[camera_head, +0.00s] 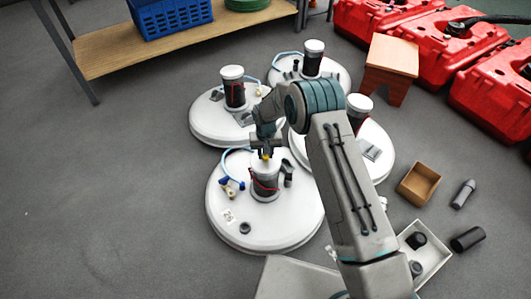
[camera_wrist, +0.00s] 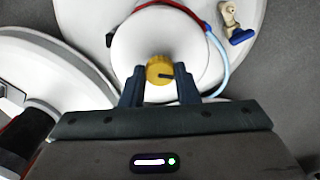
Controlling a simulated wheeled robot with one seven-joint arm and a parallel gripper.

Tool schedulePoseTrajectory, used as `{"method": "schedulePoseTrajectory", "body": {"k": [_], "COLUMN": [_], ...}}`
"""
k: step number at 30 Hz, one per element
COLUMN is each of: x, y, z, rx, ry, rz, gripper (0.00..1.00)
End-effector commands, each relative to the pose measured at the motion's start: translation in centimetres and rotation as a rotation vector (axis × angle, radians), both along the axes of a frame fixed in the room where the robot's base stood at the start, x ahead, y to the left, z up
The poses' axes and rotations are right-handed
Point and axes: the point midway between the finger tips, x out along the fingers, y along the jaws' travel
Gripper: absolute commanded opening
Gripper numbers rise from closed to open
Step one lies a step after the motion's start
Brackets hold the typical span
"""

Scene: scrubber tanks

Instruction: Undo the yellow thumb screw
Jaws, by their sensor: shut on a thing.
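The yellow thumb screw (camera_wrist: 160,70) sits on the white top cap (camera_wrist: 140,35) of a dark cylinder (camera_head: 264,183) on the front white tank (camera_head: 240,225). In the wrist view the screw lies between my two dark fingertips. My gripper (camera_wrist: 160,88) is shut on it from above. In the head view only a small yellow spot of the screw (camera_head: 266,156) shows below my gripper (camera_head: 266,152). The screw's thread and lower part are hidden. I cannot tell how far it is turned.
Other white tanks with dark capped cylinders (camera_head: 234,90) stand close behind. A wooden stool (camera_head: 389,65), red containers (camera_head: 380,20) and an open box (camera_head: 419,184) are at right. Floor at left is clear.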

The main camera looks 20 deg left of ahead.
Motion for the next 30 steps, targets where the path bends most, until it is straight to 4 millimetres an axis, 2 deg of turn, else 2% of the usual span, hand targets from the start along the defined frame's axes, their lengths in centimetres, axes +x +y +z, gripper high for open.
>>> {"method": "schedulePoseTrajectory", "body": {"k": [30], "x": [-0.17], "y": [-0.2], "z": [-0.48], "rx": [-0.002], "ry": [0.006], "rz": [0.964], "gripper": [0.05]}}
